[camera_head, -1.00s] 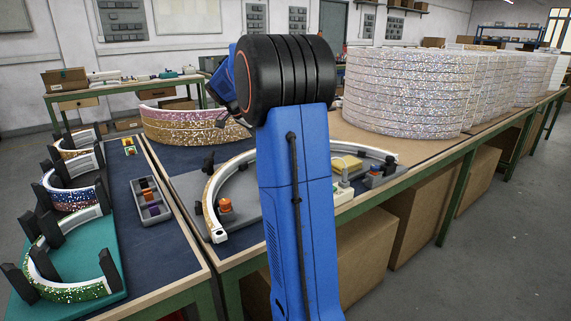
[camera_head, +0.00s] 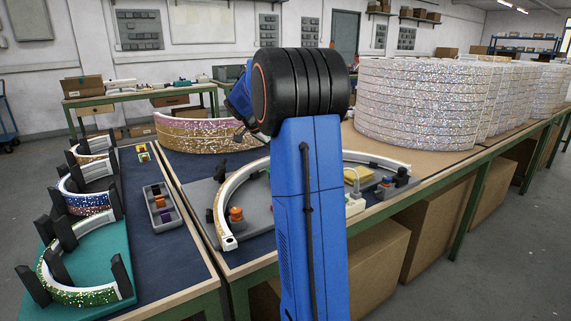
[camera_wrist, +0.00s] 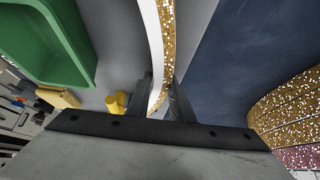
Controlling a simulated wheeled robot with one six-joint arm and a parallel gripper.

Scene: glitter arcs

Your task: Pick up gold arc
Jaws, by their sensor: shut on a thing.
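The gold arc (camera_wrist: 168,32) shows in the wrist view as a curved strip with a white inner side and gold glitter outside. My gripper (camera_wrist: 160,95) is shut on it, one dark finger on each side. In the head view a large white-edged arc (camera_head: 224,203), with a little gold on its outer side, stands on a grey board and appears to be the same one. My arm hides its middle and most of my gripper there. I cannot tell whether it is lifted.
A stack of pink and gold glitter arcs (camera_head: 200,135) stands behind the board. Smaller arcs stand in black holders on a teal base (camera_head: 120,255) at left. Tall white glitter stacks (camera_head: 415,105) fill the right bench. A green tray (camera_wrist: 85,55) is beside the arc.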

